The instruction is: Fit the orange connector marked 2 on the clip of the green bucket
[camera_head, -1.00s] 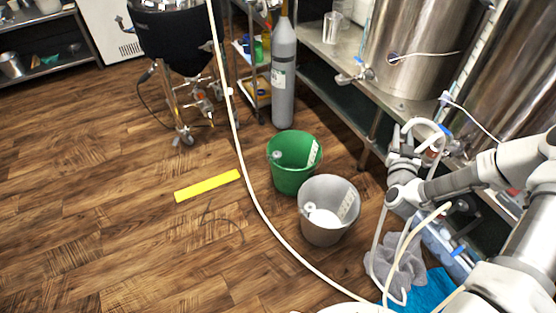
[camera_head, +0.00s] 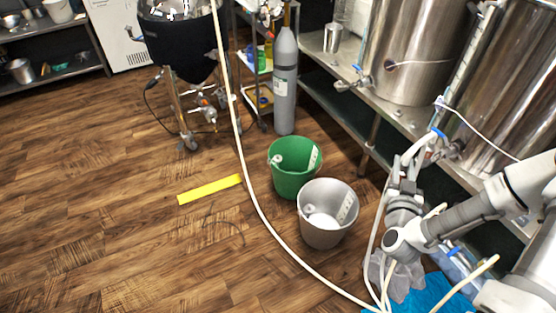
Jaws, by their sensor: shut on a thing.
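The green bucket (camera_head: 292,184) stands upright on the wooden floor near the middle. A small white round part (camera_head: 277,160) shows at its left inner rim and a pale label at its right; I cannot tell which is the clip. My gripper (camera_head: 409,168) is at the right, well away from the bucket, by the steel bench. It appears shut on a white hose (camera_head: 421,149), though the fingers are small and partly hidden. I cannot make out an orange connector or a number 2.
A grey bucket (camera_head: 322,235) stands just in front of the green one. A long white hose (camera_head: 262,215) crosses the floor left of both buckets. A gas cylinder (camera_head: 284,90) stands behind. A yellow strip (camera_head: 210,189) lies on open floor at left.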

